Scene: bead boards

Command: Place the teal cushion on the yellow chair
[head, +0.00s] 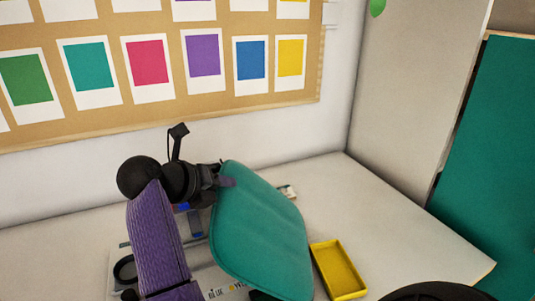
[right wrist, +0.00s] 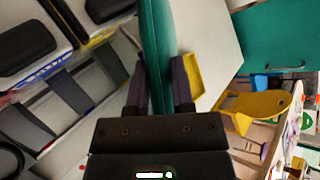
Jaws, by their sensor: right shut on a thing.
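The teal cushion (head: 260,230) is held up above the white table in the head view, tilted, with its broad face showing. My right gripper (head: 226,181) is shut on the cushion's upper left edge. In the right wrist view the cushion (right wrist: 157,45) stands edge-on between the two purple fingers of the gripper (right wrist: 158,90). A yellow piece that looks like the yellow chair (right wrist: 255,105) is at the right of the right wrist view, apart from the cushion and partly cut off by other things. The chair does not show in the head view. My left gripper is not in view.
A yellow tray (head: 338,270) lies on the white table (head: 385,225), just right of the cushion. A board with colour cards (head: 150,70) hangs on the wall behind. A teal panel (head: 490,160) stands at the right. The table's right part is clear.

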